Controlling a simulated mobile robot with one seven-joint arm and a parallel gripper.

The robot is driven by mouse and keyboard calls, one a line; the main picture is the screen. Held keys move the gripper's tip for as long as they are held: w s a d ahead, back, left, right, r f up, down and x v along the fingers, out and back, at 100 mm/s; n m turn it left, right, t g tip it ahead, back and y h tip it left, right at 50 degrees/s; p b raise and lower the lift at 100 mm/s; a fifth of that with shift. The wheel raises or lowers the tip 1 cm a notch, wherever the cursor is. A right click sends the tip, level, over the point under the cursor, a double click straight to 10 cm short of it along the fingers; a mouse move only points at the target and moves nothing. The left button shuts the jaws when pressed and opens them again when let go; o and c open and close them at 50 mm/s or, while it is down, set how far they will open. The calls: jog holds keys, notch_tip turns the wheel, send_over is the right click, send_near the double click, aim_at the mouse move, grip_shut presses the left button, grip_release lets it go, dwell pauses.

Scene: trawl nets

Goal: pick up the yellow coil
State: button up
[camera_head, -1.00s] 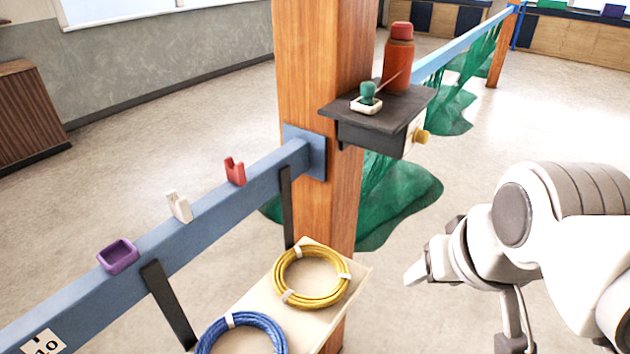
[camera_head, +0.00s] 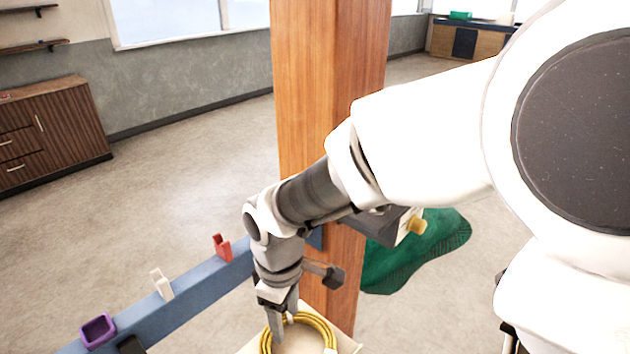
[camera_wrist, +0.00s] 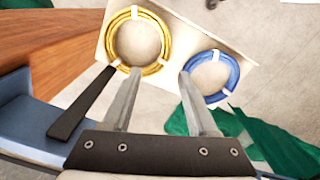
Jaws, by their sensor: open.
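The yellow coil (camera_head: 322,326) lies flat on a pale shelf (camera_head: 349,346), partly cut off by the lower edge of the head view. In the wrist view the whole yellow coil (camera_wrist: 111,44), with white ties, shows at top left, beside the blue coil (camera_wrist: 234,78). My gripper (camera_head: 284,322) is open and points down over the coil's left part. In the wrist view my gripper (camera_wrist: 160,73) has its left fingertip over the yellow coil's lower edge and its right fingertip by the blue coil's left edge. Nothing is between the fingers; I cannot tell the height gap.
A wooden post (camera_head: 300,90) stands right behind my gripper. A blue rail (camera_head: 190,307) carries purple (camera_head: 97,331), white (camera_head: 161,284) and red (camera_head: 221,247) holders. A dark strut (camera_wrist: 82,105) passes close left of my fingers. Green net (camera_head: 440,240) lies beyond the post.

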jog(key=shift+n, duration=0.3)
jog(key=f, duration=0.8)
jog(key=a+f, duration=0.1)
jog(key=f, duration=0.3)
jog(key=shift+s+f+b, duration=0.25)
jog(key=shift+f+b, duration=0.1)
jog(key=shift+f, duration=0.05)
jog(key=shift+s+a+f, duration=0.1)
jog(key=shift+s+f, duration=0.05)
jog(key=shift+f, duration=2.4)
grip_shut()
